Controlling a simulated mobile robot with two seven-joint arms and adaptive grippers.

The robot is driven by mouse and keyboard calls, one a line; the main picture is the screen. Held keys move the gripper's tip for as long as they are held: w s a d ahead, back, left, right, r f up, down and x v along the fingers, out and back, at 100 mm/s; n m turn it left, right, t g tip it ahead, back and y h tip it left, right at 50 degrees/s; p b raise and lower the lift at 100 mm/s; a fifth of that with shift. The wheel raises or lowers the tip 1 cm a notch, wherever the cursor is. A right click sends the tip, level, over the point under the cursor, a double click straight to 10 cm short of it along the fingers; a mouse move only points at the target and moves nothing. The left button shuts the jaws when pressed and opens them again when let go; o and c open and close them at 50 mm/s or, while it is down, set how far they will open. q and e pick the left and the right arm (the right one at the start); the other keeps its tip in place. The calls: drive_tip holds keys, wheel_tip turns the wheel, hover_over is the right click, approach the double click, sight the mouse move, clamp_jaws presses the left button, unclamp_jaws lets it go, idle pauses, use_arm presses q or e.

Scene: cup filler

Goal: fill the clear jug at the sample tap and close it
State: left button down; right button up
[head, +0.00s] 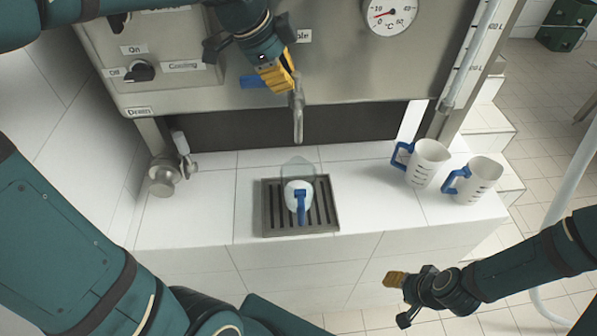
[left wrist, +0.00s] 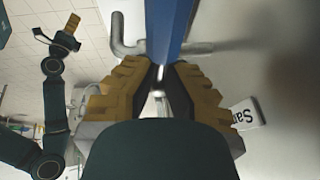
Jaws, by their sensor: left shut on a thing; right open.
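The clear jug (head: 299,166) stands upright on the dark slotted grate (head: 267,222), below the sample tap's spout (head: 298,122). Its blue handle (head: 301,207) faces me. A pale area shows inside it; I cannot tell whether this is liquid. My left gripper (head: 281,77) is at the tap, with its yellow fingers shut on the blue tap lever (head: 253,82). The lever also shows between the fingers in the left wrist view (left wrist: 167,30). My right gripper (head: 401,299) is open and empty, low in front of the counter, away from the jug.
Two white jugs with blue handles, one (head: 429,164) beside the other (head: 479,181), stand at the counter's right. A drain valve (head: 164,174) is at the left. The steel panel carries a dial gauge (head: 389,14) and a knob (head: 140,71). The counter around the grate is clear.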

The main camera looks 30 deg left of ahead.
use_arm(q)
drive_tip(key=shift+r, duration=0.1)
drive_tip(key=c, duration=1.1)
unclamp_jaws()
drive_tip(key=shift+o, duration=0.2)
drive_tip(key=shift+a+r, duration=0.15)
drive_tip(key=shift+r, duration=0.4)
drive_tip(key=v, duration=0.6)
drive_tip(key=shift+s+r, duration=0.2)
drive_tip(key=shift+s, duration=0.15)
